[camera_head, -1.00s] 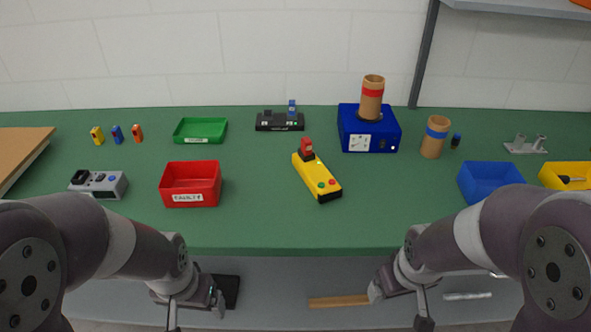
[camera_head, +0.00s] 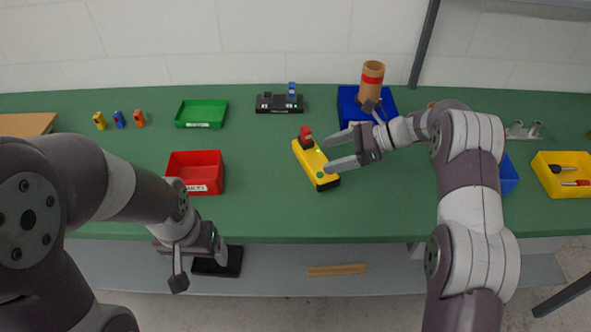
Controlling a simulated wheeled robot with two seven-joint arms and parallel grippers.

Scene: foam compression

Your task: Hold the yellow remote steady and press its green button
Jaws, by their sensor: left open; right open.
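The yellow remote (camera_head: 308,157) lies on the green table, slightly right of the middle, with a red and dark block (camera_head: 305,137) at its far end and a black near end. My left gripper (camera_head: 200,272) is open and empty, low in front of the table's front edge.
A red bin (camera_head: 196,182) stands left of the remote, a green tray (camera_head: 202,124) behind it. A black device (camera_head: 278,109) is at the back. A blue box with a cardboard tube (camera_head: 371,85) stands behind my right gripper. A yellow bin (camera_head: 563,190) is far right.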

